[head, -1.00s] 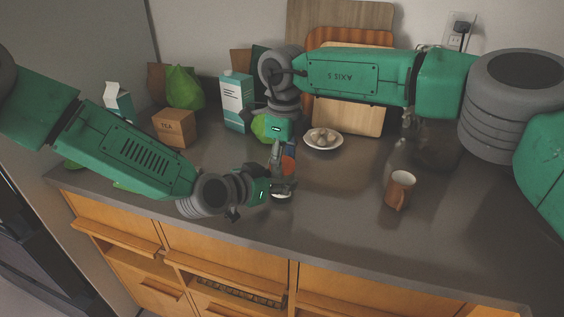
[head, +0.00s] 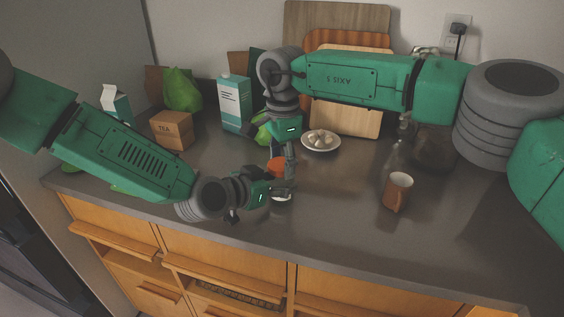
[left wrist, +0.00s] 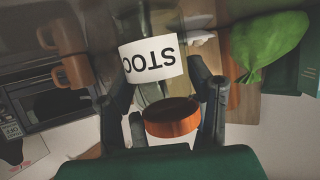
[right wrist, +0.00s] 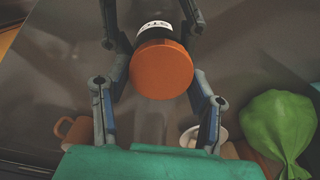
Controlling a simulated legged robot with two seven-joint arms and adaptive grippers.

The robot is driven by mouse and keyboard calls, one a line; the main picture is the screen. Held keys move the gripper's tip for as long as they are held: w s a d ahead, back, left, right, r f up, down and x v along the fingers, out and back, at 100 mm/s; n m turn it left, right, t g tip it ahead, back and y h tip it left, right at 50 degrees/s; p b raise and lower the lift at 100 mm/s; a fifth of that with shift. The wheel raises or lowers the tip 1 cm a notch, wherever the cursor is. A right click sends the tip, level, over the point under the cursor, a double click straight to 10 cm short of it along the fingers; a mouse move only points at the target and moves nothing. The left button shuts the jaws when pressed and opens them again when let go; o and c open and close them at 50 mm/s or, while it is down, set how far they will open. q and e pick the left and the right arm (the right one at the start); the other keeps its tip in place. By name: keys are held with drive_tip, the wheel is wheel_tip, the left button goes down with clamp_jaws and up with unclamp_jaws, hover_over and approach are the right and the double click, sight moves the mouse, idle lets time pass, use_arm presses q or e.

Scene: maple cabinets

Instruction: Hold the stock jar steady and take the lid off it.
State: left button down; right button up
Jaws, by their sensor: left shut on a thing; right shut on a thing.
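The stock jar is clear glass with a white, black-lettered label, upside down in the left wrist view (left wrist: 152,60). Its round orange lid (right wrist: 161,68) faces the right wrist camera; it also shows at the jar's end in the left wrist view (left wrist: 172,118) and small in the head view (head: 276,167). My left gripper (head: 280,192) comes in low from the left and is shut on the jar's body. My right gripper (head: 287,160) reaches down from above and is shut on the lid. The arms hide most of the jar in the head view. I cannot tell whether the lid is loose.
A plate of pale pieces (head: 320,141) is behind the grippers. A tea box (head: 171,130), a teal-and-white carton (head: 235,104) and a green bag (head: 183,90) stand behind left. Cutting boards (head: 345,115) lean at the wall.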

sight(281, 163)
use_arm(q)
drive_tip(key=shift+s+f, duration=0.1)
drive_tip(key=shift+f, duration=0.1)
use_arm(e)
drive_tip(key=shift+a+r, duration=0.15)
drive_tip(key=shift+r, duration=0.2)
use_arm(q)
drive_tip(key=shift+a, duration=0.15)
use_arm(e)
drive_tip(key=shift+r, duration=0.85)
drive_tip(key=shift+r, duration=1.95)
use_arm(q)
drive_tip(key=c, duration=0.7)
unclamp_jaws()
drive_tip(key=shift+r, duration=0.1)
